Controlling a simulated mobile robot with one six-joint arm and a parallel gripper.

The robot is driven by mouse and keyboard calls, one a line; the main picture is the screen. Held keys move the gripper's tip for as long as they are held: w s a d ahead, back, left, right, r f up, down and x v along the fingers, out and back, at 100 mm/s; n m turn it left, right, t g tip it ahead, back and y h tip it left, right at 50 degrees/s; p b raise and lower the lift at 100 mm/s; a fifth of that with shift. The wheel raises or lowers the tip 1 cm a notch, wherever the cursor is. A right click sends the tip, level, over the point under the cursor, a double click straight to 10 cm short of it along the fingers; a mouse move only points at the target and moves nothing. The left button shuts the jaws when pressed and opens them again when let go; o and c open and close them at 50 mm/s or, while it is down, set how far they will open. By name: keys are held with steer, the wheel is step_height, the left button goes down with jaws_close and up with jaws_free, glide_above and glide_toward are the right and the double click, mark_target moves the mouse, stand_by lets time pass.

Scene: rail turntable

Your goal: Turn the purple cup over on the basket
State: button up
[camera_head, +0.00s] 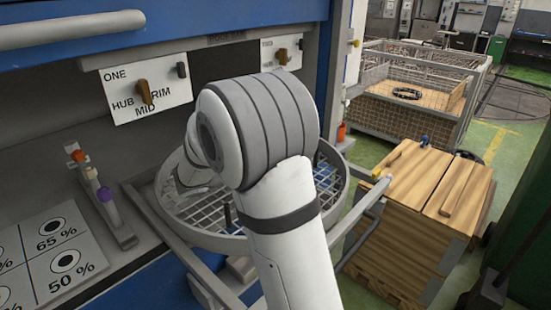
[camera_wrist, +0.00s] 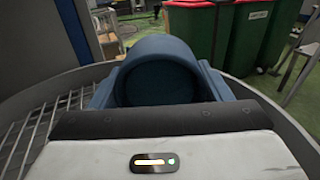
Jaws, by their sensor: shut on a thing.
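The basket is a round grey wire-mesh tray with a raised rim (camera_head: 195,232), below my arm in the head view; its rim (camera_wrist: 292,125) and mesh also show in the wrist view. My gripper (camera_wrist: 157,92) is over the basket, shut on a dark blue, round, cup-like thing (camera_wrist: 155,48). A dark round hollow in it faces the wrist camera, and blue finger parts stand at both its sides. I see no clearly purple cup. In the head view my arm hides the gripper and much of the basket. I cannot tell whether the held thing touches the mesh.
A panel (camera_head: 147,88) with a HUB/MID/RIM knob stands behind the basket. A slotted rail (camera_head: 108,205) with coloured pegs, one purple-topped, and a percent chart (camera_head: 85,262) lie left. A wooden crate (camera_head: 415,210) stands right. Green and red bins (camera_wrist: 250,35) are beyond.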

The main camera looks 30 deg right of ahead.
step_height(320, 180, down, 3)
steer(key=shift+r+b, duration=0.2)
steer(key=shift+b, duration=0.75)
steer(key=shift+s+f+b, duration=0.1)
steer(key=shift+f+b, duration=0.35)
steer(key=shift+f, duration=1.45)
steer(key=shift+f, duration=0.25)
